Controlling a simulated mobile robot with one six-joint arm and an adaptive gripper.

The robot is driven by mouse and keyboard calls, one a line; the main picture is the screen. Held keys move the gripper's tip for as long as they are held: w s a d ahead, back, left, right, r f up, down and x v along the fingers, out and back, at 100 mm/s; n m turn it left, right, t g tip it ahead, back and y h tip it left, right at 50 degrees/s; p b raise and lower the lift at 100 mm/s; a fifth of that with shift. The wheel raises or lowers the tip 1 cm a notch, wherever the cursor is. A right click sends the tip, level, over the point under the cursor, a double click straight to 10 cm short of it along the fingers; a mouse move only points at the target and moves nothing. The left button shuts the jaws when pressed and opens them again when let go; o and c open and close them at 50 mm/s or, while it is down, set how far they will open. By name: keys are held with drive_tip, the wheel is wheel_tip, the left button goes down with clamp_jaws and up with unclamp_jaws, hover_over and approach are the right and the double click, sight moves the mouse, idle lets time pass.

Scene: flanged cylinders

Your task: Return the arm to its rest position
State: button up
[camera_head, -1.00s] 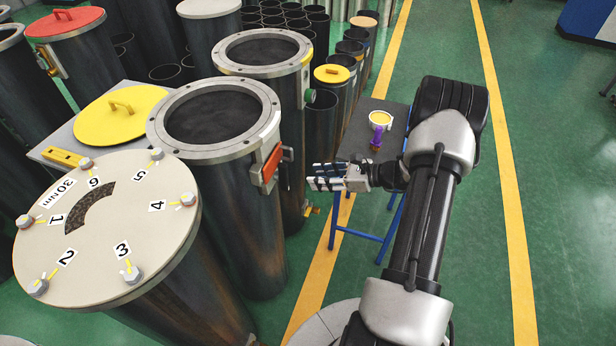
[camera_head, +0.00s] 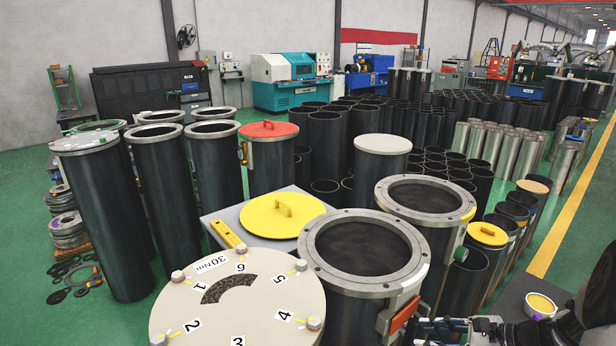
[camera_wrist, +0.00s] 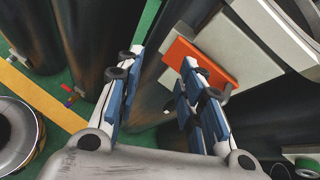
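My gripper (camera_head: 438,326) shows at the bottom right of the head view, with part of my dark arm at the right edge. In the wrist view its two blue-padded fingers (camera_wrist: 162,68) stand apart with nothing held between them. An orange-red block (camera_wrist: 203,60) on a flanged cylinder appears just beyond the right finger; I cannot tell whether they touch. The same block shows in the head view (camera_head: 404,314), left of my gripper. Most of my arm is out of view.
Open flanged cylinders (camera_head: 365,284) (camera_head: 425,230) stand left of and behind my gripper. A numbered lid (camera_head: 258,322) and a yellow lid (camera_head: 268,226) are farther left. A yellow-topped cup (camera_head: 540,304) sits on a small dark table at right.

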drive_tip(key=s+a+r+n+g+h, duration=0.4)
drive_tip(key=s+a+r+n+g, duration=0.1)
drive_tip(key=s+a+r+n, duration=0.8)
drive_tip(key=s+a+r+n+t+h, duration=0.1)
drive_tip(key=s+r+n+h, duration=0.1)
drive_tip(key=s+n, duration=0.2)
drive_tip(key=s+a+r+n+t+h+b, duration=0.1)
drive_tip(key=s+n+h, duration=0.2)
drive_tip(key=s+n, duration=0.2)
drive_tip(key=shift+s+a+r+n+t+h, duration=0.3)
drive_tip(key=shift+s+r+t, duration=0.1)
drive_tip(key=shift+s, duration=0.85)
